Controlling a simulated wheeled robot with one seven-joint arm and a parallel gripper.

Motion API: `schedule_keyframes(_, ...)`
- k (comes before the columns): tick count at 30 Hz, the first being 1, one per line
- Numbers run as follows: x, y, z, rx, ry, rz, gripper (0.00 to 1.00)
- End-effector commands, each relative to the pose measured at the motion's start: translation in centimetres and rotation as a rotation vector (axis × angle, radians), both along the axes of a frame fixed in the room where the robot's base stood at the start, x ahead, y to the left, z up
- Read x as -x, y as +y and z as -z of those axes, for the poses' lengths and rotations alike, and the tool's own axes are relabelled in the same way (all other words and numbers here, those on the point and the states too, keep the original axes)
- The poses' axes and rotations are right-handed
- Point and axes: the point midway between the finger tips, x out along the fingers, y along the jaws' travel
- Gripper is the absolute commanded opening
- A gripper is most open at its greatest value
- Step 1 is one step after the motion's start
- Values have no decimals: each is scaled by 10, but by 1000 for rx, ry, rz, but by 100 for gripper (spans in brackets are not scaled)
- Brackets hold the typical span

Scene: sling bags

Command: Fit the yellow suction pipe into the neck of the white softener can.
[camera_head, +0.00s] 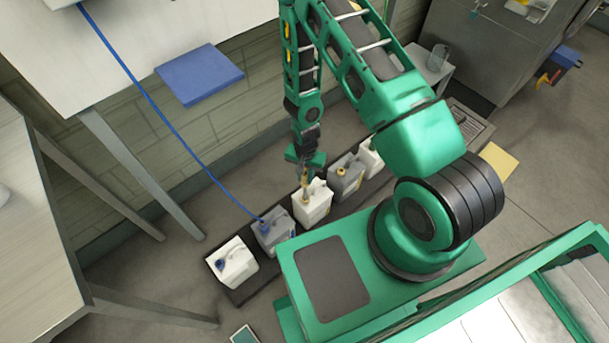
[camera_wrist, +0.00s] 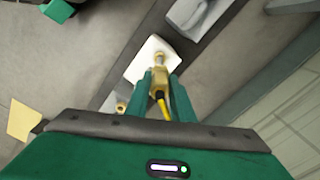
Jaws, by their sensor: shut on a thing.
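My gripper (camera_wrist: 160,86) is shut on the yellow suction pipe (camera_wrist: 158,94), and the yellow hose trails from it toward the wrist. A white can (camera_wrist: 144,58) lies directly beneath the pipe's lower end in the wrist view. In the head view, the white can (camera_head: 316,208) stands upright in the middle of the row, and my gripper (camera_head: 304,176) is just above its top. The pipe's lower end is at the can's neck, which it hides. I cannot tell whether the tip is inside the neck or just above it.
A grey can (camera_head: 347,182) with a yellow cap stands to the right, with another white can beyond. A grey can (camera_head: 275,241) with a blue hose and a white can (camera_head: 238,265) stand to the left. All stand on a dark strip (camera_head: 243,292). A metal table (camera_head: 40,235) is at left.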

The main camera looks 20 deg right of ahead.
Motion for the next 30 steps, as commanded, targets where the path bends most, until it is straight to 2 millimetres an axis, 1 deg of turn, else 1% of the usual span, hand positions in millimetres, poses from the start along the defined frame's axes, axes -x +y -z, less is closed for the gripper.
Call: schedule_keyframes(30,0,0,22,0,0,0,0)
